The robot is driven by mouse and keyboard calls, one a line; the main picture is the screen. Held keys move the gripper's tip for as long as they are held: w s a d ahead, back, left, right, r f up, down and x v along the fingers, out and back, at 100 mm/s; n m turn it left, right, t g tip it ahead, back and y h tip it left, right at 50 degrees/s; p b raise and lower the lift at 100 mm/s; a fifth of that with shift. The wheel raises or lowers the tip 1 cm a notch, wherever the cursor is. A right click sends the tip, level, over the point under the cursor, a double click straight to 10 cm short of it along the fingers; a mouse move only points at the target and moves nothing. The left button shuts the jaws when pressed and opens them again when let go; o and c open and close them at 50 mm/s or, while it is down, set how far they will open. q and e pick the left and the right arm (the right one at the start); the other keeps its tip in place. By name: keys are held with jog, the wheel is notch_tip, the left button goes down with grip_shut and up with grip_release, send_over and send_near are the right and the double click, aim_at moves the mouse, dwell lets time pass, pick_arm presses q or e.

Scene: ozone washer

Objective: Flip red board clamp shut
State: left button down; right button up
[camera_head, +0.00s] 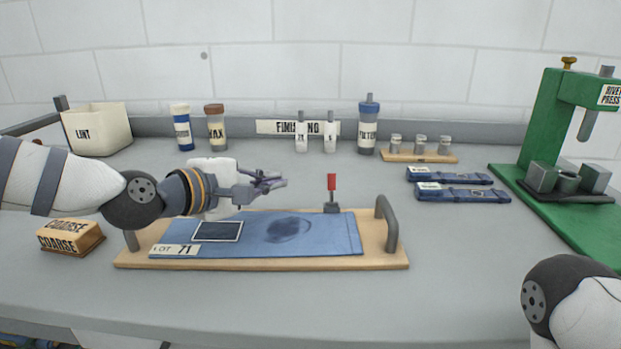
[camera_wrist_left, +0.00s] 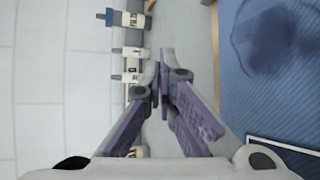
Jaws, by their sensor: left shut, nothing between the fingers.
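The clamp has a red handle (camera_head: 331,183) that stands upright on a small dark base at the back edge of the wooden board (camera_head: 385,262). A blue cloth (camera_head: 335,237) with a dark stain lies flat on the board; it also shows in the left wrist view (camera_wrist_left: 275,85). My left gripper (camera_head: 284,182) is shut and empty. It hovers near the board's back edge, to the left of the red handle and apart from it. In the left wrist view I see my left gripper's fingers (camera_wrist_left: 165,75) but cannot make out the clamp. My right gripper is out of view.
A grey handle (camera_head: 388,222) rises at the board's right end. A COARSE block (camera_head: 71,236) sits left of the board. Bottles stand along the back. The front bench is clear.

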aim_at(332, 182)
pick_arm(q)
jog(key=x, duration=0.5)
jog(key=b+x, duration=0.1)
jog(key=x, duration=0.2)
jog(key=shift+s+f, duration=0.1)
jog(key=shift+f, duration=0.25)
jog(key=shift+s+d+r+p, duration=0.8)
jog(key=shift+s+d+r, duration=0.3)
jog(key=shift+d+r, duration=0.05)
jog(key=shift+s+d, duration=0.1)
jog(key=shift+s, duration=0.1)
jog(key=shift+f, duration=0.35)
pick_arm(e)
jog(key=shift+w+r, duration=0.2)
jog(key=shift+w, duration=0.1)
